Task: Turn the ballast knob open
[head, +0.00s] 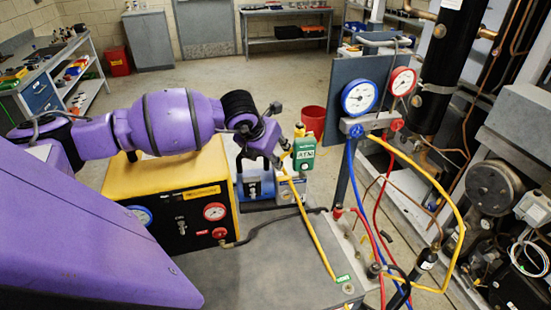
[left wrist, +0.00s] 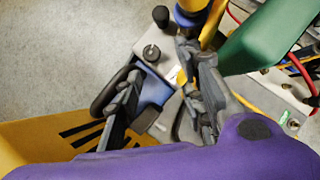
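My left gripper (head: 272,138) is open and empty above the blue vacuum pump (head: 257,187), beside the green box-shaped device (head: 304,154). In the left wrist view, its two fingers (left wrist: 164,68) are spread apart. A small round dark knob (left wrist: 151,53) on a grey plate shows just beyond and between the fingertips, apart from them; it may be the ballast knob. A black cap (left wrist: 161,16) stands behind it. In the head view the knob cannot be made out behind the gripper and yellow case. My right gripper is not in view.
The yellow case with gauges (head: 170,195) stands left of the pump. A yellow hose (head: 315,232) runs down from the green device. The gauge manifold (head: 370,123), with blue, red and yellow hoses, stands to the right. A red bucket (head: 313,120) is behind.

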